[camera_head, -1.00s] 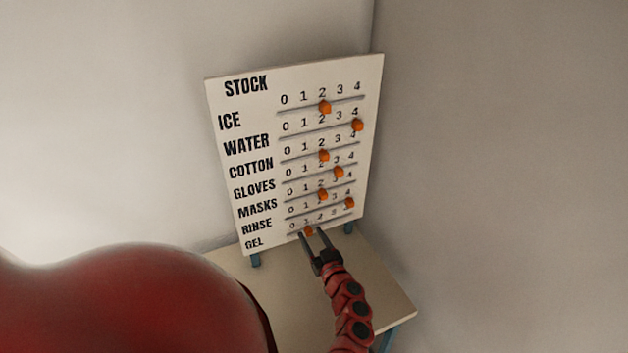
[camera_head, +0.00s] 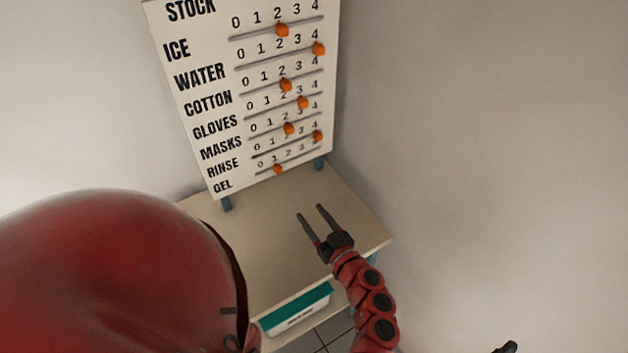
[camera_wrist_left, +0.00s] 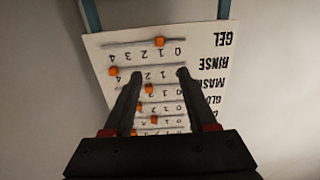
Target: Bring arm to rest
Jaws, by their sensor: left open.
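My left gripper (camera_head: 312,215) is open and empty above the table top, in front of the stock board (camera_head: 205,125) and apart from it. In the left wrist view, its two dark fingers (camera_wrist_left: 158,75) stand apart in front of the board, which shows upside down. Orange sliders sit on the board's lines. The GEL slider (camera_head: 278,169) is near 1 and the RINSE slider (camera_head: 318,136) is near 4. The GEL slider also shows in the wrist view (camera_wrist_left: 160,42). A dark tip at the lower right of the head view may be my right gripper; its jaws cannot be made out.
The board stands on a small beige table (camera_head: 350,225) in the wall corner. The visible table top is clear. A white box with a green rim (camera_head: 297,312) sits below the table's front edge. Grey wall (camera_head: 480,150) is close on the right.

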